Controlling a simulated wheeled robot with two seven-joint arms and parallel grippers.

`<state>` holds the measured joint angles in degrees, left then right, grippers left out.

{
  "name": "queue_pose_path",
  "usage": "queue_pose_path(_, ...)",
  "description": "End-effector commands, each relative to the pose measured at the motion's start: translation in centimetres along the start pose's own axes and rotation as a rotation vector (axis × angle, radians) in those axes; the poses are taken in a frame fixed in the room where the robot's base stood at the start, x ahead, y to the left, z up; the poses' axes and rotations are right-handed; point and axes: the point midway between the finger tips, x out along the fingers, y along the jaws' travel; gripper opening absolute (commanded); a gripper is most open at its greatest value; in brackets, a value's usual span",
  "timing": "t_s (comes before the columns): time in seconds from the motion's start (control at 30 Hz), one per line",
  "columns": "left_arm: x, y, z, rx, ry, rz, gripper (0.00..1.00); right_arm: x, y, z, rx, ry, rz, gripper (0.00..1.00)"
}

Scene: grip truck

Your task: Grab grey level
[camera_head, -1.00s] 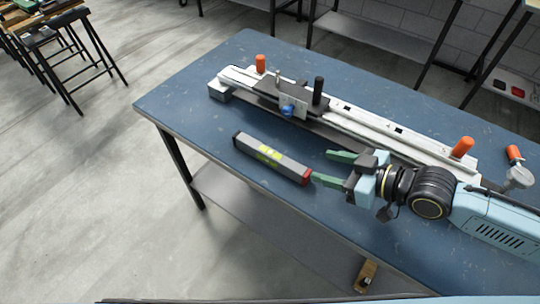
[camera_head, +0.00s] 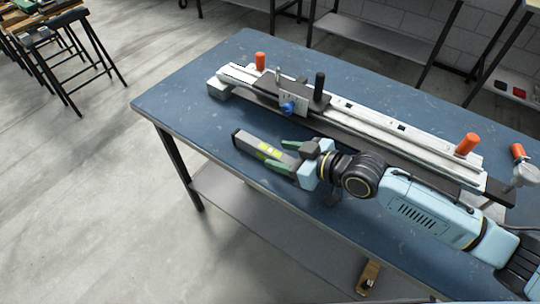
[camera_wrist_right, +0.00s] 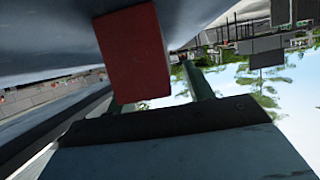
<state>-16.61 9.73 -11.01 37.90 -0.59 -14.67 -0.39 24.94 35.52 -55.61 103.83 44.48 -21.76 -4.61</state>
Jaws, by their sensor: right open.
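The grey level (camera_head: 246,141) lies on the blue table near its front edge, with a yellow-green label along its top. My right gripper (camera_head: 272,150) is open, with its green fingers on either side of the level's right-hand part. Its palm is close to the level's right end, which it hides in the head view. I cannot tell whether the fingers touch the level. My left gripper is not in view.
A long metal rail fixture (camera_head: 365,118) with orange knobs and a black handle (camera_head: 319,87) lies behind the level on the blue table (camera_head: 190,105). The table's left end is clear. An orange-topped tool (camera_head: 518,153) stands at the right.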

Motion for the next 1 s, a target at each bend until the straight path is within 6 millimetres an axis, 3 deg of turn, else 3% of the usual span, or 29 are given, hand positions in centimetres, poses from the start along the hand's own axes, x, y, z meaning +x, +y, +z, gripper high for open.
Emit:
queue_pose_path(0.23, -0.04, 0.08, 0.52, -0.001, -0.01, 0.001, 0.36, 0.17, 0.01, -0.06, -0.001, 0.0, 0.0, 0.52)
queue_pose_path(0.63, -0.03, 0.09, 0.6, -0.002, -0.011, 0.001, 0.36, 0.14, 0.02, -0.04, 0.0, 0.0, 0.0, 0.0)
queue_pose_path(1.0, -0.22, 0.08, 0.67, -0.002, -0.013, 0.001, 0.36, 0.05, 0.04, -0.28, -0.001, 0.002, 0.001, 0.0)
